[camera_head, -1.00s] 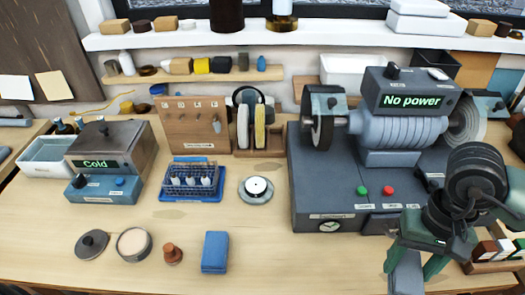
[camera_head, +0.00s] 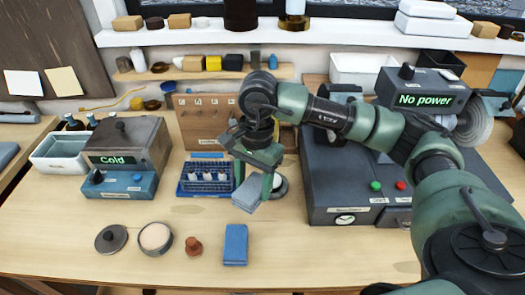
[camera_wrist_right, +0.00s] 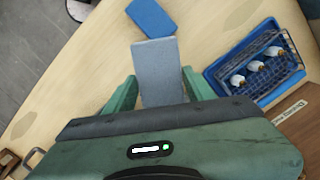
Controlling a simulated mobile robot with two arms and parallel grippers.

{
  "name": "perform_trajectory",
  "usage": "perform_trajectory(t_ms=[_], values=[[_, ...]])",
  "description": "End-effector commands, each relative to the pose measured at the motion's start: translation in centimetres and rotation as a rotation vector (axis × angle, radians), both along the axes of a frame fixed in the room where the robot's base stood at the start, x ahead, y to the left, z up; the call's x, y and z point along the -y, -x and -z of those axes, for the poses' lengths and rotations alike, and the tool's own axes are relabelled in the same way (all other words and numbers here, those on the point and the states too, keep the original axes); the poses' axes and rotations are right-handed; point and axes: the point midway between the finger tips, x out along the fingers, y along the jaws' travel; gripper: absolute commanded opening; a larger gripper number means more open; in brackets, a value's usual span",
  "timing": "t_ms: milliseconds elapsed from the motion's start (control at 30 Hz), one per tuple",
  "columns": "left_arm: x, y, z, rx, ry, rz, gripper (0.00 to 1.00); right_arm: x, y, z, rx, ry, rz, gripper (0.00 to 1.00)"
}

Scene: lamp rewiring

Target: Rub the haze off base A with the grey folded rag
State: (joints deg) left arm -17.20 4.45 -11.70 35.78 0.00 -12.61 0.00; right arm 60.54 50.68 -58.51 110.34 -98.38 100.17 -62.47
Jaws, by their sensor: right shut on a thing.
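My right gripper (camera_head: 254,181) is shut on the grey folded rag (camera_head: 247,194), above the middle of the bench. In the right wrist view the rag (camera_wrist_right: 158,68) sticks out flat between the two green fingers. The blue rack (camera_head: 190,190) with three small white pieces (camera_head: 208,176) is just left of the gripper in the head view; it also shows in the right wrist view (camera_wrist_right: 222,76). A round silver piece (camera_head: 281,187) is partly hidden behind the gripper. No label tells me which piece is base A. My left gripper is not in view.
A blue folded cloth (camera_head: 235,245) lies in front of the gripper. A copper-coloured knob (camera_head: 193,246), a round tin (camera_head: 155,238) and a dark lid (camera_head: 111,239) are left of it. A grey machine (camera_head: 340,205) stands to the right; a box reading "Cold" (camera_head: 125,145) stands left.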

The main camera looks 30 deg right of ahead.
Motion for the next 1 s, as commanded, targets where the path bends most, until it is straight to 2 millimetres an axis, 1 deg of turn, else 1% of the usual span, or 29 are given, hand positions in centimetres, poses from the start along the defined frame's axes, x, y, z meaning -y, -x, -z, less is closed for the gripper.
perform_trajectory(t_ms=[33,67,100,167,200,300,400,500,600,700,867,1000], values=[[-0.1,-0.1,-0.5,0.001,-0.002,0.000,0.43,0.9,-1.0,0.0,-0.005,0.000,0.188,0.21],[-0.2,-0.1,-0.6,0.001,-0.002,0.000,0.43,1.4,-1.6,0.0,-0.004,0.000,0.302,0.21],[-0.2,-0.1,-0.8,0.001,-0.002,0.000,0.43,2.2,-2.4,0.1,-0.005,0.001,0.452,0.21],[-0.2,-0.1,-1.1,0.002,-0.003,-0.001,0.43,3.4,-3.5,0.2,-0.004,0.002,0.677,0.21],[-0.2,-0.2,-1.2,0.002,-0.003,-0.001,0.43,4.2,-4.1,0.4,-0.003,0.002,0.823,0.21],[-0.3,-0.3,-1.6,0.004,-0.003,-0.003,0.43,6.4,-5.4,0.8,-0.002,0.004,1.159,0.21],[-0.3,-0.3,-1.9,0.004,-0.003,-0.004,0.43,8.3,-6.2,1.2,0.000,0.003,1.433,0.21],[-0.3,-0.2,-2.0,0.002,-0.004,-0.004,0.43,9.7,-6.7,1.5,0.001,0.004,1.629,0.21],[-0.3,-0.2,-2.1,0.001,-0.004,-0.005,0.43,10.6,-6.9,1.8,0.002,0.003,1.748,0.21],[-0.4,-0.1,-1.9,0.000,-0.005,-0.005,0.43,11.0,-7.0,2.1,0.003,0.003,1.798,0.21],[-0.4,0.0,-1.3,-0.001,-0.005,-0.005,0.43,11.0,-7.0,3.1,0.002,0.003,1.804,0.21],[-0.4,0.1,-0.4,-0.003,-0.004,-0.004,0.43,11.0,-7.0,4.5,0.002,0.002,1.802,0.21]])
